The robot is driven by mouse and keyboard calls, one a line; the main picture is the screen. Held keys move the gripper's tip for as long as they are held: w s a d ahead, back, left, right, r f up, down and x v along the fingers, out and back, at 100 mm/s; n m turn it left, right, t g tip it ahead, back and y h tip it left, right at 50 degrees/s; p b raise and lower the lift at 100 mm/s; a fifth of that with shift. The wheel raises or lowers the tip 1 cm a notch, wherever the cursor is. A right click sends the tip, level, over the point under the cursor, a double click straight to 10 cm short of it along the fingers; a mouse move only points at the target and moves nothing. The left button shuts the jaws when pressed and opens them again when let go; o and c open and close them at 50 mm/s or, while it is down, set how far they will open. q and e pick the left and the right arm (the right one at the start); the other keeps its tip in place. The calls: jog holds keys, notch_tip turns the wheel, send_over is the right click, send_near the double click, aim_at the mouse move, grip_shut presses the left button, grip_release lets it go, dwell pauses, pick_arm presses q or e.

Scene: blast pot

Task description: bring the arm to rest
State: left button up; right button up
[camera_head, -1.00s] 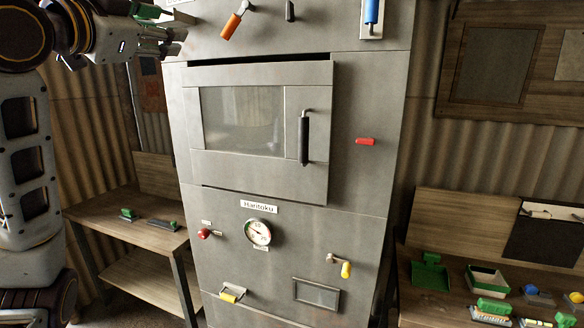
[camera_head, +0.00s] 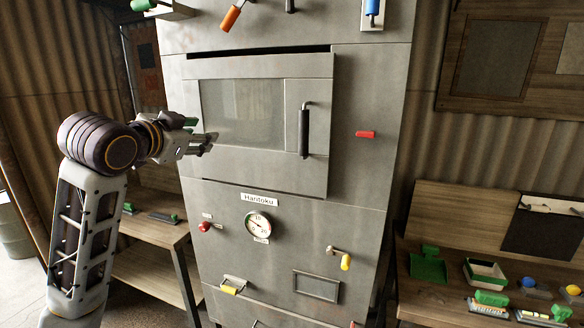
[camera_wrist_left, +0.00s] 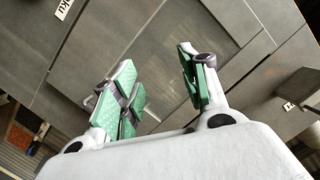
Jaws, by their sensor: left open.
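My left gripper (camera_head: 206,146) is in front of the left edge of the grey cabinet door. It is empty, and its fingers point right toward the door window. In the left wrist view its two green-padded fingers (camera_wrist_left: 162,90) stand apart with nothing between them, and the cabinet's grey face lies beyond. I cannot tell whether the fingertips touch the door. My left arm rises from the lower left in the head view. My right gripper is not in view.
The tall grey cabinet (camera_head: 360,190) has a door with a black handle (camera_head: 304,134), a gauge (camera_head: 258,225), and several coloured levers. A wooden bench (camera_head: 150,235) stands left. A right bench (camera_head: 415,295) holds a green dustpan (camera_head: 428,268), a tray (camera_head: 485,272) and brushes.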

pick_arm(q)
jog(key=s+f+n+g+y, duration=0.1)
jog(key=s+f+n+g, duration=0.15)
jog(key=f, duration=1.45)
jog(key=s+f+n+g+y, duration=0.1)
jog(key=s+f+g, duration=0.2)
jog(key=f, duration=1.4)
jog(key=s+f+n+g+y, duration=0.1)
jog(key=s+f+n+g, duration=0.4)
jog(key=s+f, duration=1.75)
jog(key=s+f+m+g, duration=0.2)
jog(key=s+f+g, duration=0.1)
jog(key=f, duration=2.9)
jog(key=s+a+f, duration=0.2)
jog(key=s+f, duration=0.8)
jog(key=s, duration=0.1)
jog(key=s+a+f+g, duration=0.1)
jog(key=s+a+f, duration=0.2)
jog(key=s+f, duration=0.8)
jog(key=shift+s, duration=0.55)
